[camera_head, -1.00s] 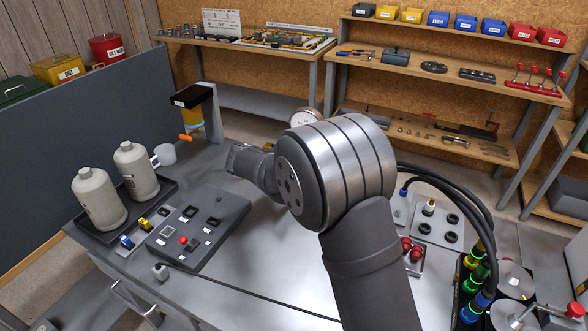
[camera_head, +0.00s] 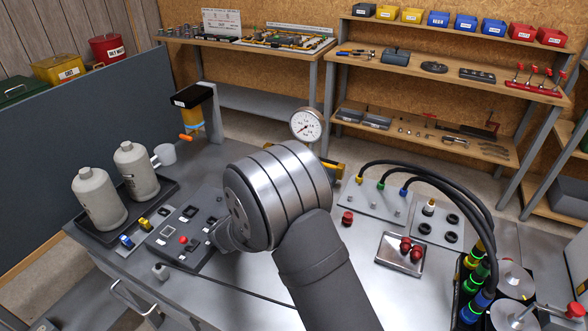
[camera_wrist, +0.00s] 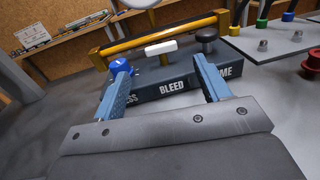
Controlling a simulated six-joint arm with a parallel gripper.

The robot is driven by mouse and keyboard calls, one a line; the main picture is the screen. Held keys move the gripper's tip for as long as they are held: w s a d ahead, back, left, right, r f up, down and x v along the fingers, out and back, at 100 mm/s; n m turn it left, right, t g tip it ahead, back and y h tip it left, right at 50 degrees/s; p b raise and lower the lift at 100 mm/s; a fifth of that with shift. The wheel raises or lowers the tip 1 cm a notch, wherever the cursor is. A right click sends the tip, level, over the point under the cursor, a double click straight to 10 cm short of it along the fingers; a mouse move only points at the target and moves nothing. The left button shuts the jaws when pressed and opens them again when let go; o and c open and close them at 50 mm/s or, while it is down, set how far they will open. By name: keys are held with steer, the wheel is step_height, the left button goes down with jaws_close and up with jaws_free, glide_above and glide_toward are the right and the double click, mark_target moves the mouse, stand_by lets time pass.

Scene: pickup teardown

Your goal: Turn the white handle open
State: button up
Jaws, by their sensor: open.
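The white handle (camera_wrist: 160,48) is a short light bar in the wrist view, on top of a dark block (camera_wrist: 172,84) lettered "BLEED" on its front. A blue knob (camera_wrist: 120,66) stands left of the handle and a black knob (camera_wrist: 207,36) right of it. My gripper (camera_wrist: 157,72) is open, its two blue fingers spread in front of the block with the handle beyond and between them. Nothing is between the jaws. In the head view, my arm hides the handle, most of the block and the gripper.
A pressure gauge (camera_head: 306,124) stands behind my arm. Hoses run to a plate (camera_head: 372,206) at the right. A tray with red parts (camera_head: 400,254) lies nearer. A dark control panel (camera_head: 180,232) is at the left.

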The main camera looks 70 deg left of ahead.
steer(key=x, duration=0.9)
steer(key=c, duration=1)
steer(key=shift+w+n+g+y, duration=0.1)
steer(key=shift+n+g+y, duration=0.4)
steer(key=shift+y, duration=0.1)
steer(key=shift+o, duration=0.2)
steer(key=shift+n+g+y, duration=0.3)
steer(key=shift+y, duration=0.1)
steer(key=o, duration=1)
steer(key=shift+c, duration=0.2)
